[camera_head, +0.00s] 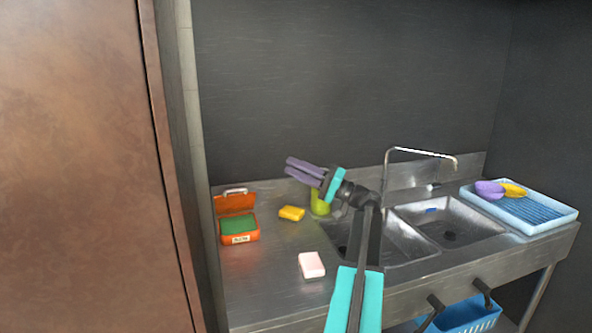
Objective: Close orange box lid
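The orange box (239,240) stands on the left part of the steel counter, with a white label on its front. Its orange lid (235,204) is raised at the back, with a light handle on its top edge. A green item (238,224) lies inside the box. My gripper (290,166) has purple fingers and a turquoise body. In the picture it is above and right of the box, pointing left, apart from the lid. I see nothing held between the fingers. Their gap is too small in view to tell whether they are open.
A yellow sponge (291,213) and a pink-white sponge (312,265) lie right of the box. A yellow-green container (319,207) stands behind my gripper. Two sink basins (450,222) and a blue-lined tray (562,219) are to the right. A brown panel (75,170) borders the left.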

